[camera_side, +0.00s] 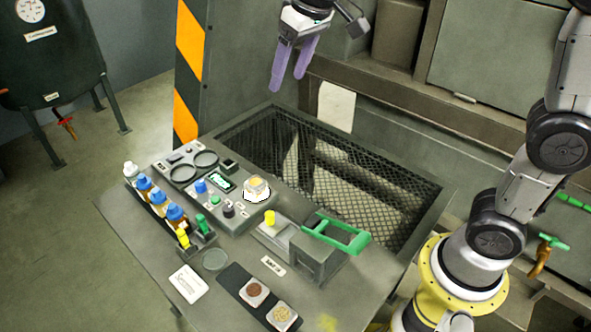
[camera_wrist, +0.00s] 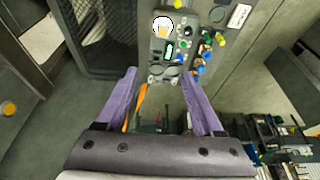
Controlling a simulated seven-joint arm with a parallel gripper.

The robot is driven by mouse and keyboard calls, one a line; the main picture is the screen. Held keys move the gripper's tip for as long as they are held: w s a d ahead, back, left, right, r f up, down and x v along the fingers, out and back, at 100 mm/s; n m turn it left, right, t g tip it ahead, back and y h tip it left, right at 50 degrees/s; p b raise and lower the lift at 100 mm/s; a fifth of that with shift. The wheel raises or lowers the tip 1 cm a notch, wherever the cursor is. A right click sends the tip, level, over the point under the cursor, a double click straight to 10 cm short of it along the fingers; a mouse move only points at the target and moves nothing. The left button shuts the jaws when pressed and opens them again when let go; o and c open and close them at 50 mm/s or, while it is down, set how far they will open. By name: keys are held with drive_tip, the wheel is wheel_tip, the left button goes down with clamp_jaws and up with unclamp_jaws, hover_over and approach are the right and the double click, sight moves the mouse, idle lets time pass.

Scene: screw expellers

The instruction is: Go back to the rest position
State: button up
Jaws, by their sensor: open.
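My gripper (camera_side: 292,66) has two purple fingers, spread apart with nothing between them. In the side view it hangs high above the far edge of the mesh-covered opening, pointing down. In the wrist view the gripper (camera_wrist: 164,98) shows both purple fingers apart, with only floor and distant things seen between them. It touches nothing.
A mesh grate (camera_side: 330,172) lies below my gripper. Several small bottles (camera_side: 158,198) stand at left. A green handle (camera_side: 336,232) sits at front right. A striped post (camera_side: 190,70) stands left of my gripper.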

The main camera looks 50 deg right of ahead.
drive_tip(key=s+d+r+t, duration=0.1)
drive_tip(key=s+d+r, duration=0.15)
drive_tip(key=s, duration=0.55)
drive_tip(key=s+d+f, duration=0.3)
drive_tip(key=s+f, duration=0.7)
drive_tip(key=s, duration=0.5)
drive_tip(key=shift+s+f+t, duration=0.3)
drive_tip(key=shift+t, duration=0.1)
drive_tip(key=shift+d, duration=0.1)
drive_tip(key=shift+c, duration=0.3)
